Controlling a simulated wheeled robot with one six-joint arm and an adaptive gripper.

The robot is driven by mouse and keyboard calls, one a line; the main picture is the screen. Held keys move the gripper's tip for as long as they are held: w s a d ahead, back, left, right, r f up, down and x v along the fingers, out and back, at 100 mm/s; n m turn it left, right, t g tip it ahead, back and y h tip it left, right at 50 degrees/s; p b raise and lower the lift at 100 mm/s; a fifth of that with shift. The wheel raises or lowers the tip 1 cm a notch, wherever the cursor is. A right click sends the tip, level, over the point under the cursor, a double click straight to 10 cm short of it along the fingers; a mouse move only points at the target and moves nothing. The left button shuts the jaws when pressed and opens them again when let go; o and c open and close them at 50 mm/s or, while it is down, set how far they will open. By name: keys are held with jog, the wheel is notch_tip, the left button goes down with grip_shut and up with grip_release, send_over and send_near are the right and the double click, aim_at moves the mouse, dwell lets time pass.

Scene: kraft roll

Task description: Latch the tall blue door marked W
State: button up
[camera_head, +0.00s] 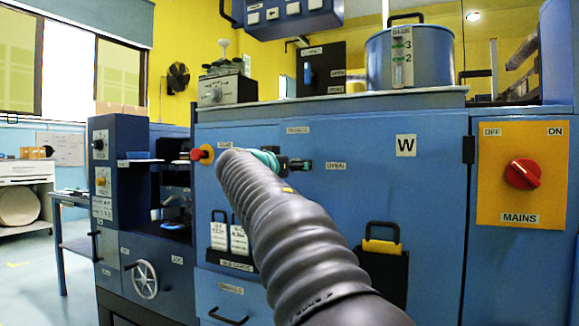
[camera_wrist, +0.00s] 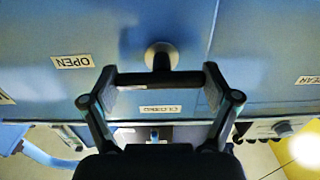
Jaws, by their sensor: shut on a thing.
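The tall blue door (camera_head: 432,200) marked W fills the middle right of the head view and looks flush with the cabinet front. Its dark handle (camera_head: 297,165) sits left of the OPEN label (camera_head: 336,166) and below the CLOSED label (camera_head: 297,130). My gripper (camera_head: 284,163) is at this handle, partly hidden by my arm. In the wrist view, which looks upside down, my gripper (camera_wrist: 160,84) is shut on the black handle bar (camera_wrist: 160,78). The bar lies about level across a round metal base (camera_wrist: 162,56), with OPEN (camera_wrist: 72,62) off one side and CLOSED (camera_wrist: 160,109) off its long edge.
A red knob (camera_head: 203,154) sticks out left of my gripper. A black holder with a yellow item (camera_head: 382,246) hangs low on the blue front. The yellow MAINS panel (camera_head: 522,175) is at far right. A blue tank (camera_head: 409,58) stands on top. Open floor lies left.

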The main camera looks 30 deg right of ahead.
jog(key=shift+n, duration=0.3)
jog(key=n, duration=0.3)
jog(key=shift+n, duration=0.4)
jog(key=n, duration=0.4)
jog(key=shift+r+n, duration=0.1)
jog(key=shift+n, duration=0.2)
jog(key=n+p, duration=0.1)
jog(key=n, duration=0.4)
jog(key=shift+w+a+p, duration=0.1)
jog(key=shift+p, duration=0.3)
jog(key=shift+n+p, duration=0.65)
jog(key=shift+n, duration=1.15)
jog(key=o, duration=0.9)
jog(key=shift+a, duration=0.15)
